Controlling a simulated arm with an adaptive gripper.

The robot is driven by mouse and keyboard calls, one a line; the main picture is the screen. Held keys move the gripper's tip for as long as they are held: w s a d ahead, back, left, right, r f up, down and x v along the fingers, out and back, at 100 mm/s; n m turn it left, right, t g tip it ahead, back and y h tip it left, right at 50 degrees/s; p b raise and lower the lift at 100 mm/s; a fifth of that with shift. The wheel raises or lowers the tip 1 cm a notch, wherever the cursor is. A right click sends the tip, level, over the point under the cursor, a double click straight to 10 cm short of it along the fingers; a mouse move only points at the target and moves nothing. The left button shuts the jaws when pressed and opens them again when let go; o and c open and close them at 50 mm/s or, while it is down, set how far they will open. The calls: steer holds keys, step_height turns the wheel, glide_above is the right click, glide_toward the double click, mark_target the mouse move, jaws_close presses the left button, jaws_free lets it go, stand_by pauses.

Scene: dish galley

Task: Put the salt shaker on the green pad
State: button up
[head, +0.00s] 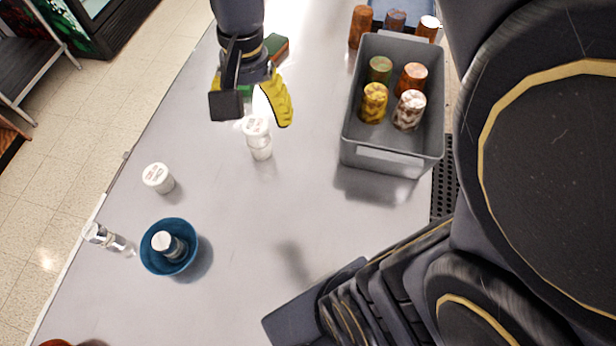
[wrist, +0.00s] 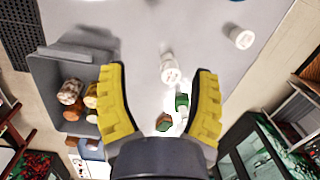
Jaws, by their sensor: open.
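A white-capped shaker (head: 260,145) with a pale body stands on the grey table just below my gripper (head: 254,112). Its cap label is too small to read. In the wrist view this shaker (wrist: 169,68) shows between the spread yellow fingers of my gripper (wrist: 162,72), touching neither. A second white-capped shaker (head: 158,179) stands to the left; another (head: 166,243), with dark contents, is inside a blue bowl. A green-topped block (head: 277,48) lies behind my gripper; I cannot tell whether it is the green pad. A bright green item (wrist: 182,102) shows beyond the shaker.
The blue bowl (head: 188,262) stands at the lower left, with a clear shaker (head: 104,238) lying beside it near the table edge. A grey bin (head: 391,161) at the right holds several jars. More jars (head: 360,27) stand behind it. The middle of the table is clear.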

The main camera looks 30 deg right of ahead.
steer(key=s+f+n+g+h, duration=0.1)
steer(key=s+n, duration=0.6)
steer(key=s, duration=0.7)
steer(key=shift+d+f, duration=0.15)
steer(key=shift+f, duration=0.15)
